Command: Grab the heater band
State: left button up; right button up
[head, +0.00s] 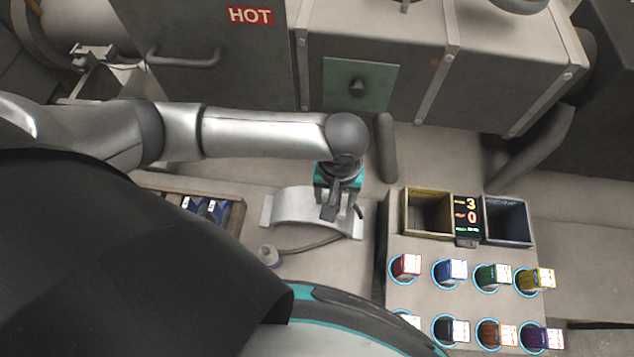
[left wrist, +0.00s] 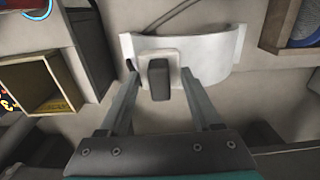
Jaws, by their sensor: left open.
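The heater band (head: 295,206) is a curved, light grey metal strip with flat end flanges, lying on the floor-like surface in the middle of the head view. A dark block-shaped handle on a pale plate stands on one side of it; the handle (left wrist: 158,79) shows clearly in the left wrist view, as does the curved band (left wrist: 208,58). My left gripper (head: 342,208) is over the handle end of the band. In the left wrist view its open fingers (left wrist: 160,98) are spread on either side of the handle, apart from it. My right gripper is not in view.
A cable (head: 318,246) runs from the band to a small grey plug (head: 268,254). A crate with blue items (head: 208,208) stands left. A panel with two bins (head: 428,212) and several coloured blocks (head: 406,266) stands right. A grey machine marked HOT (head: 250,16) is behind.

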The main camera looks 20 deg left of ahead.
pick_arm(q)
grip_shut()
dwell(0.4)
jog(key=shift+w, duration=0.1)
dwell(0.8)
